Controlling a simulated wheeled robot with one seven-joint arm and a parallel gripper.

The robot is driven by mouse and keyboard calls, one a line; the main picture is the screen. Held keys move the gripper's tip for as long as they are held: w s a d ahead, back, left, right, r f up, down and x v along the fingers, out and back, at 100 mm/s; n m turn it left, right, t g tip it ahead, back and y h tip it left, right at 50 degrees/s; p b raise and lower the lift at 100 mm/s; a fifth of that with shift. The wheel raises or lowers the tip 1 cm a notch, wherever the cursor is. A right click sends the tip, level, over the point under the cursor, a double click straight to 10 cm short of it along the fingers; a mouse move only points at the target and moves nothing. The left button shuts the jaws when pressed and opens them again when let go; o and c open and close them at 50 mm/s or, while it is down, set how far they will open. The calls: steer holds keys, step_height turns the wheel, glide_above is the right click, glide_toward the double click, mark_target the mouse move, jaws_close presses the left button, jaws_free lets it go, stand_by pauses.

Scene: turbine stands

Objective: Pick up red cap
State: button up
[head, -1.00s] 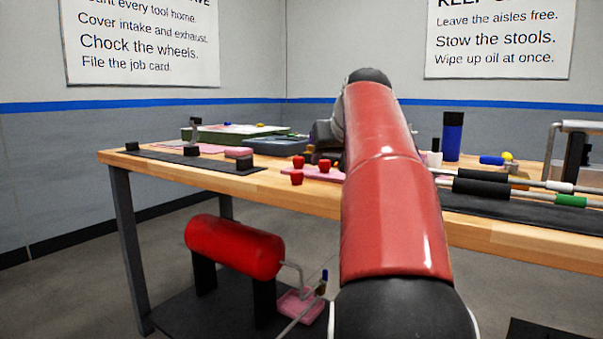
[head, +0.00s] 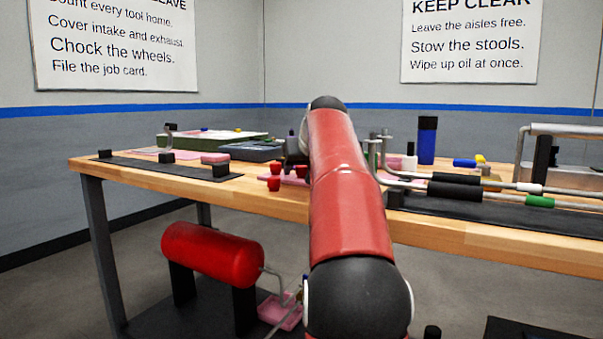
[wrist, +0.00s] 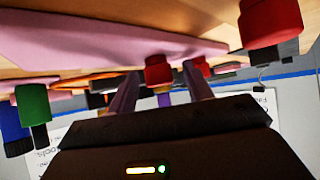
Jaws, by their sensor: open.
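Several red caps stand on the bench, among them a front cap (head: 274,184), one just behind it (head: 275,169) and one to the right (head: 301,171) beside my arm. The wrist view appears upside down, with the bench at the top. There, my gripper (wrist: 163,82) is open, and a red cap (wrist: 158,71) shows in line with the gap between its fingers; I cannot tell whether it lies between them. A larger, nearer red cap (wrist: 270,22) is at upper right, outside the fingers. In the head view my arm hides the fingers.
A pink mat (wrist: 110,40) lies by the caps. A green-topped piece (wrist: 32,103) is left in the wrist view. Pipes with black sleeves (head: 455,191) and a blue bottle (head: 427,140) stand right of my arm. A red tank (head: 212,254) sits below the bench.

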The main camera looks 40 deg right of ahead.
jaws_close()
steer(key=shift+r, duration=0.15)
